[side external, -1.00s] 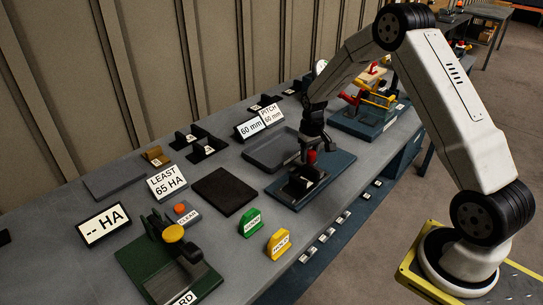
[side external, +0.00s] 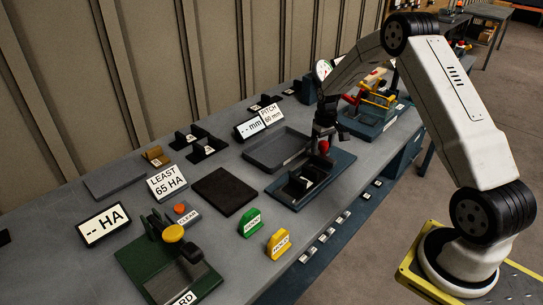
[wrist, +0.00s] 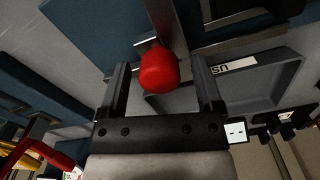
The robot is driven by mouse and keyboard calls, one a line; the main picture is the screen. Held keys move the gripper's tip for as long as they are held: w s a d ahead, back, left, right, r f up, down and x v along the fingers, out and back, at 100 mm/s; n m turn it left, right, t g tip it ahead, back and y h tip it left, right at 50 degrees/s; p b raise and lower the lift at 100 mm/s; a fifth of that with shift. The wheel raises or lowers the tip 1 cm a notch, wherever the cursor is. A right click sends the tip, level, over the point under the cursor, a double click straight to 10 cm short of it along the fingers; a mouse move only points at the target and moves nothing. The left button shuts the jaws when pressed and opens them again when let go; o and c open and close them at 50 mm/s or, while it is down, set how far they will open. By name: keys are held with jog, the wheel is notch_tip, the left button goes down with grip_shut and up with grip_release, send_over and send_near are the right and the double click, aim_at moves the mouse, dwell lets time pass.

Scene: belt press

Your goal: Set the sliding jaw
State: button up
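The blue-based fixture (side external: 322,184) stands right of the table's middle, with dark jaw blocks (side external: 300,184) on it. I cannot tell which block is the sliding jaw. My gripper (side external: 325,137) is over the fixture's back part. A red knob (side external: 324,147) shows just below it. In the wrist view the red knob (wrist: 159,72) is between my two spread fingers (wrist: 160,90), with a gap on each side, and a metal bar runs up behind it. The small display (side external: 250,128) reads "-- mm", beside a "PITCH 60 mm" sign (side external: 271,114).
A grey tray (side external: 277,150) and a black mat (side external: 225,191) lie left of the fixture. A green-based tester (side external: 150,265) is at the front left, with green (side external: 250,223) and yellow (side external: 278,243) tags nearby. A red-and-yellow device (side external: 375,100) stands behind.

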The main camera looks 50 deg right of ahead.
aim_at(321, 144)
jog(key=shift+r, duration=0.15)
jog(key=shift+r, duration=3.8)
jog(key=shift+a+r, duration=0.1)
jog(key=shift+a, duration=0.5)
jog(key=s+a+n+t, duration=0.1)
jog(key=s+a, duration=0.7)
jog(key=a, duration=0.4)
jog(key=s+a+r+n+t, duration=0.1)
jog(key=s+a+n, duration=0.1)
jog(key=s+a, duration=0.7)
jog(key=a, duration=0.2)
jog(key=shift+s+a+r+t, duration=0.15)
jog(key=shift+a+r+t, duration=0.15)
jog(key=shift+a, duration=0.1)
